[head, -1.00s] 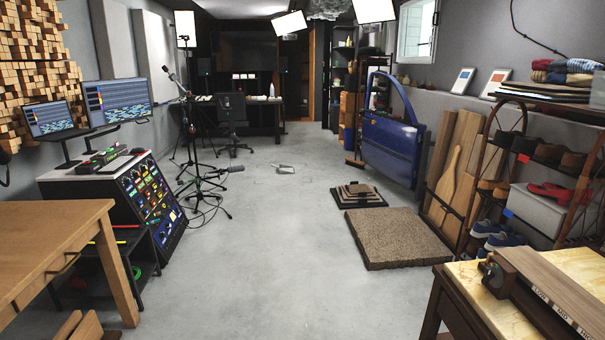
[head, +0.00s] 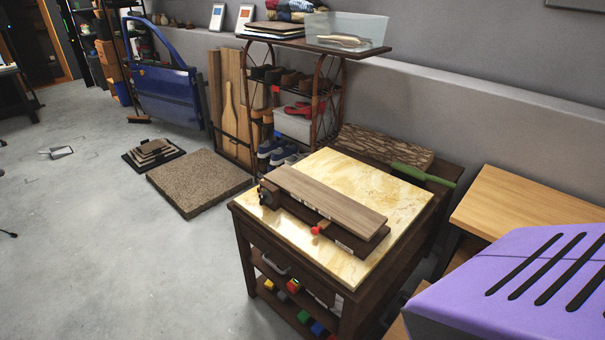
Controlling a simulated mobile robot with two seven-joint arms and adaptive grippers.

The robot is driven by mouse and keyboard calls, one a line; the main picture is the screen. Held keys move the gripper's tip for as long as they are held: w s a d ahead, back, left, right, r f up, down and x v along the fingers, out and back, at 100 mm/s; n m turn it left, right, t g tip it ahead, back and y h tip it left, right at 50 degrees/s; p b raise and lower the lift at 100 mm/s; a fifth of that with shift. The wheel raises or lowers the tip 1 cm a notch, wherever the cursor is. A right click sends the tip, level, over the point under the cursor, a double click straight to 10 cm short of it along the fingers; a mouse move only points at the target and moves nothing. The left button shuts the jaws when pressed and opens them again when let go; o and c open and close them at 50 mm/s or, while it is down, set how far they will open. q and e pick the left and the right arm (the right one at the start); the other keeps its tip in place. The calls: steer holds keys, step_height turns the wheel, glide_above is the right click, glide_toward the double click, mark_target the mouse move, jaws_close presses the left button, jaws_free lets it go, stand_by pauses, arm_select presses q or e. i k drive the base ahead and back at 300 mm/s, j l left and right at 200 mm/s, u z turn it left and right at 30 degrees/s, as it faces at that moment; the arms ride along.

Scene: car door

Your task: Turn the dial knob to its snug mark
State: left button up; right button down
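On a marble-topped table (head: 405,215) in the head view lies a long wooden device (head: 325,200) with a grey-brown plank over a dark base. A small dark knob-like part (head: 268,195) sits at its left end. A small red ball-like knob (head: 316,230) is on its front side. Small pale labels run along the front edge, too small to read. I cannot tell which part is the dial knob, and no snug mark is legible. Neither of my grippers is in view.
A purple slotted object (head: 520,285) fills the lower right, beside a light wooden tabletop (head: 530,210). A green-handled tool (head: 422,174) lies behind the marble. A shoe rack (head: 335,80) and blue car door (head: 165,90) stand behind.

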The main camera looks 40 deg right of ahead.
mark_target(262, 198)
steer(key=l+z, duration=0.1)
steer(key=z, duration=0.3)
steer(key=l+z, duration=0.1)
steer(key=z, duration=0.25)
steer(key=l+z, duration=0.1)
steer(key=z, duration=0.3)
steer(key=u, duration=0.45)
